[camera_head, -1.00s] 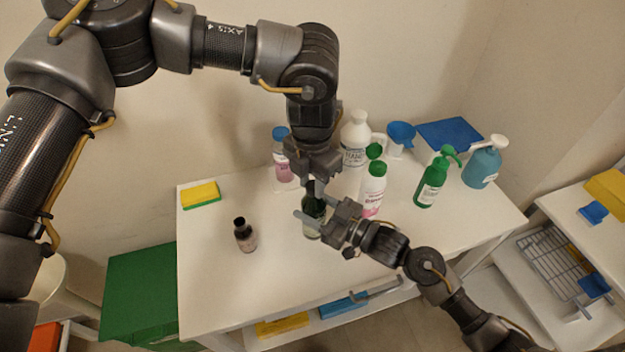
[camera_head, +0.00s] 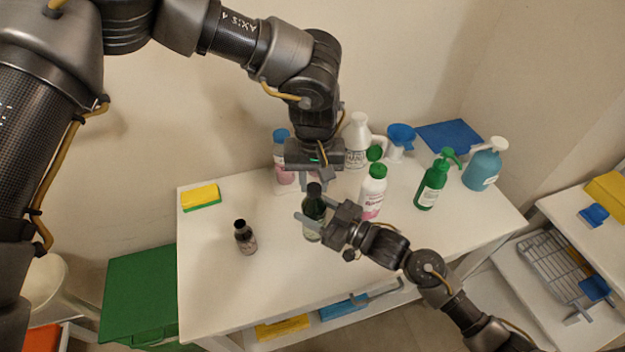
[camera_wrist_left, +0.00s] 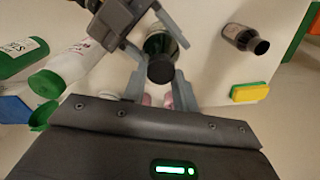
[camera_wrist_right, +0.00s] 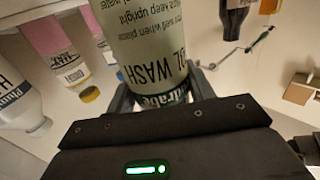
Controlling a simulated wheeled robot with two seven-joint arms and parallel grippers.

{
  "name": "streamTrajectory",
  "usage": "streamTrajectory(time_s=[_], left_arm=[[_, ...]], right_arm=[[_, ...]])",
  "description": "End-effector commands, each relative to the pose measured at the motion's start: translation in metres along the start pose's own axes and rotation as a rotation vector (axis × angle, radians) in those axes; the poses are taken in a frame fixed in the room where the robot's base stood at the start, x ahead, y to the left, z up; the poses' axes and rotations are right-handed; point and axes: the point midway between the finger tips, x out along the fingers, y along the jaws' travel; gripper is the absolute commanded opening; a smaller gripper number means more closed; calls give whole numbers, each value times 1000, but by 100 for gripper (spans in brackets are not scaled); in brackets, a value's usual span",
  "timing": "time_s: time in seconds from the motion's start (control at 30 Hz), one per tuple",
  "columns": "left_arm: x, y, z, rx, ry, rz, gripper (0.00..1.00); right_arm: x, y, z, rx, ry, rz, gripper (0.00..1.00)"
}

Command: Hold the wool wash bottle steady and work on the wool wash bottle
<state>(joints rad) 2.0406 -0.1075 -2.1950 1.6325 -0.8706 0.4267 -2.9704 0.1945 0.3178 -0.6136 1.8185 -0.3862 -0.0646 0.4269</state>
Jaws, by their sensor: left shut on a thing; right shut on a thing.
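The wool wash bottle (camera_head: 313,230) is dark green with a black cap (camera_head: 313,189) and a pale label. It stands upright near the middle of the white table. My right gripper (camera_head: 318,222) is shut around its body from the right. The label reading "WOOL WASH" fills the right wrist view (camera_wrist_right: 155,45). My left gripper (camera_head: 315,178) points down from above, shut on the black cap. In the left wrist view the cap (camera_wrist_left: 160,70) lies between the fingers, with green glass behind it. The cap appears to be on the bottle.
A small dark bottle (camera_head: 246,240) stands to the left, and a yellow-green sponge (camera_head: 201,196) lies behind it. A white bottle with a green cap (camera_head: 373,195), a green pump bottle (camera_head: 431,187) and a blue pump bottle (camera_head: 482,170) stand right. The table's front left is clear.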

Motion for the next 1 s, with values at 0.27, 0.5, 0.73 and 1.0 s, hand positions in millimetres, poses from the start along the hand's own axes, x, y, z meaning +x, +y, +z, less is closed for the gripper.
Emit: streamTrajectory(time_s=[0.27,0.5,0.73,1.0], left_arm=[[-1,0,0,64,-2,3,8],[0,0,0,62,-2,2,46],[0,0,0,61,-2,1,50],[-13,0,0,61,0,2,50]], right_arm=[[0,-1,1,1,-2,-2,0],[0,-1,1,1,-2,-2,0],[0,-1,1,1,-2,-2,0],[0,-1,1,1,-2,-1,0]])
